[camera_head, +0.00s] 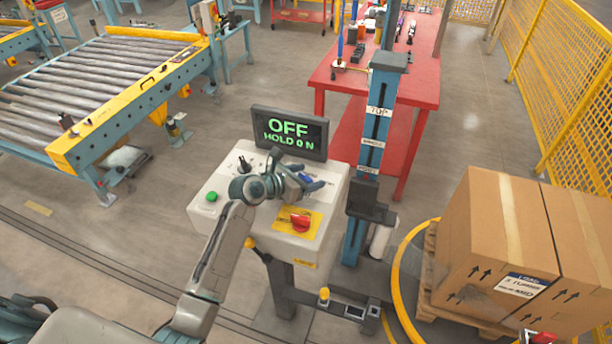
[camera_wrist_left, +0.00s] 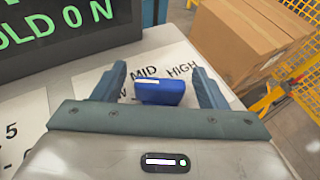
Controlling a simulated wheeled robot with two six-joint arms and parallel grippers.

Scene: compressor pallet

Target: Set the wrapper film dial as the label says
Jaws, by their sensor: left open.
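The film dial (camera_wrist_left: 160,93) is a blue bar knob with a white mark, on a white panel with printed words MID and HIGH behind it. Another word at left is partly covered by a finger. I cannot tell exactly which word the mark faces. My left gripper (camera_wrist_left: 161,82) is open, with one finger on each side of the dial and gaps visible. In the head view the left gripper (camera_head: 312,186) is over the control box (camera_head: 228,182), largely hiding the dial. The label (camera_head: 522,285) on the carton shows 3 TURNS and a lower line apparently ending in MID. My right gripper is not in view.
The display (camera_head: 290,132) reads OFF and HOLD 0 N. A red knob (camera_head: 300,222) on a yellow plate, a green button (camera_head: 211,197) and a black switch (camera_head: 244,164) share the panel. A blue mast (camera_head: 376,130) stands close at right, beside the carton (camera_head: 500,230).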

